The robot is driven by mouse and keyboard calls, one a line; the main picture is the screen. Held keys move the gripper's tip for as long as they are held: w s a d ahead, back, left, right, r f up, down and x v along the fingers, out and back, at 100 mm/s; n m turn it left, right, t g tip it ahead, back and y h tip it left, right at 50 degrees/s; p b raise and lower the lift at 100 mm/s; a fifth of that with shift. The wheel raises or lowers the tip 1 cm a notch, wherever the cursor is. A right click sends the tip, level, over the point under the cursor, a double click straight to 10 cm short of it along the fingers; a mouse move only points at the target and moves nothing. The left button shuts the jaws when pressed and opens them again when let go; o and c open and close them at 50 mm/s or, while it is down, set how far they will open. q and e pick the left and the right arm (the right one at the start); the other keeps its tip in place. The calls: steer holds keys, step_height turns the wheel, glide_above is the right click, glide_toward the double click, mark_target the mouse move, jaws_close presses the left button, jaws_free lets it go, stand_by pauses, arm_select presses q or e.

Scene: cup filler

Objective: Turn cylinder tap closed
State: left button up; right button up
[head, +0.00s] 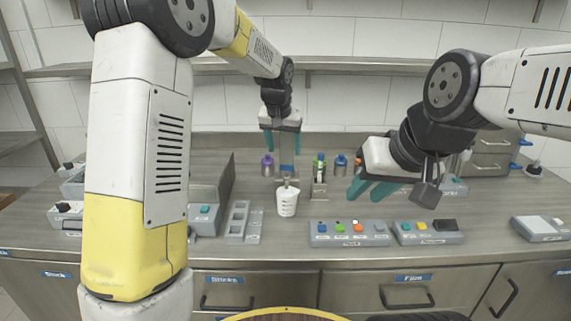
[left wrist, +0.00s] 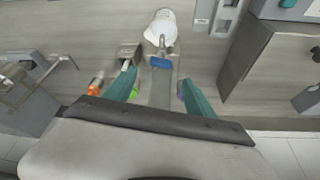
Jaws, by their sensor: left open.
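A white cup (head: 287,201) stands on the counter under a grey metal spout (head: 287,182). The cup also shows at the top of the left wrist view (left wrist: 160,29). A blue label (left wrist: 160,62) sits on the dispenser behind the spout. My left gripper (head: 283,146) is open and empty, pointing down above and behind the cup. In the left wrist view its teal fingers (left wrist: 157,88) are spread on either side of the dispenser column. I cannot clearly tell the tap's handle or its position. My right gripper (head: 364,194) is open and empty, to the right of the cup.
Purple (head: 267,166), green (head: 319,167) and blue (head: 341,164) containers stand at the back. A button panel (head: 349,233) and another grey panel (head: 428,231) lie at the front. A grey slotted tray (head: 240,222) is left of the cup. A shelf (head: 370,66) runs above.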

mark_target(287, 166)
arm_select(q)
steer(key=x, duration=0.7)
steer(key=shift+w+f, duration=0.2)
steer(key=shift+f, duration=0.15)
steer(key=shift+c, duration=0.4)
steer(key=c, duration=1.3)
steer(key=shift+d+n+y, duration=0.2)
steer(key=shift+n+y, duration=0.1)
steer(key=shift+n, duration=1.2)
steer(key=shift+a, duration=0.1)
steer(key=o, duration=1.4)
